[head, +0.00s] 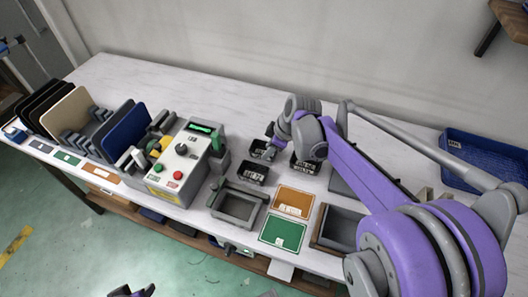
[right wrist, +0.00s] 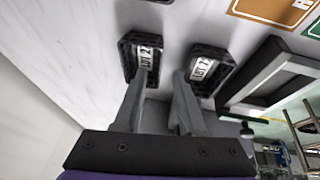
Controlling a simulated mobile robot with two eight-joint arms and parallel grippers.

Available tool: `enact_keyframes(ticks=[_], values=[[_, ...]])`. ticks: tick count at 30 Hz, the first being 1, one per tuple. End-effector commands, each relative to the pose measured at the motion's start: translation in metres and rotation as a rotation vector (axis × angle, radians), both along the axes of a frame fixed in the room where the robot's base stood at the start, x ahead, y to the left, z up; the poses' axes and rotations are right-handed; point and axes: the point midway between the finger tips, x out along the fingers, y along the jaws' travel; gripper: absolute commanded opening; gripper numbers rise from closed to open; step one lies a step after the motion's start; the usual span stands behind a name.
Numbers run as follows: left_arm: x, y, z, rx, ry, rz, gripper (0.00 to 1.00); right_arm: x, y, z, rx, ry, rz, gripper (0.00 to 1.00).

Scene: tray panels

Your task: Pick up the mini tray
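Small black mini trays with white labels stand on the white table. In the head view one (head: 252,173) is in front of my right gripper (head: 271,137), another (head: 262,149) is just below it, and a third (head: 305,163) is partly behind my right arm. In the right wrist view my right gripper (right wrist: 158,92) is open and empty, its fingers apart. One mini tray (right wrist: 143,57) lies beyond the left finger and another (right wrist: 208,70) beyond the right finger. Contact cannot be told. My left gripper (head: 133,291) barely shows at the bottom edge; its state is unclear.
A grey tray (head: 238,205), an orange card (head: 293,201) and a green card (head: 283,233) lie towards the front edge. A control box (head: 180,165) with buttons stands left. A blue basket (head: 485,160) is at the far right. The table's back strip is clear.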

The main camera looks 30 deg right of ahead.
Motion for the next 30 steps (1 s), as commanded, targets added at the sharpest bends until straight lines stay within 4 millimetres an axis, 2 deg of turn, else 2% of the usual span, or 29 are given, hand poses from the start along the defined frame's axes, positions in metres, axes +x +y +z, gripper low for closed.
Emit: enact_keyframes(ticks=[7, 16, 17, 23, 30], values=[[-0.001, 0.0, -0.005, 0.0, 0.002, 0.0, 0.5, 0.014, 0.009, -0.033, -0.001, 0.001, 0.001, 0.4], [-0.001, 0.0, -0.006, 0.0, 0.002, 0.0, 0.5, 0.016, 0.01, -0.038, 0.0, 0.0, 0.001, 0.4], [-0.001, 0.0, -0.005, 0.0, 0.002, 0.0, 0.5, 0.016, 0.01, -0.038, 0.0, 0.0, 0.001, 0.38], [-0.001, 0.0, -0.006, 0.0, 0.002, 0.0, 0.5, 0.016, 0.01, -0.038, 0.0, 0.0, 0.001, 0.02], [-0.001, 0.0, -0.006, 0.0, 0.002, 0.0, 0.5, 0.016, 0.01, -0.038, 0.0, 0.0, 0.001, 0.0]])
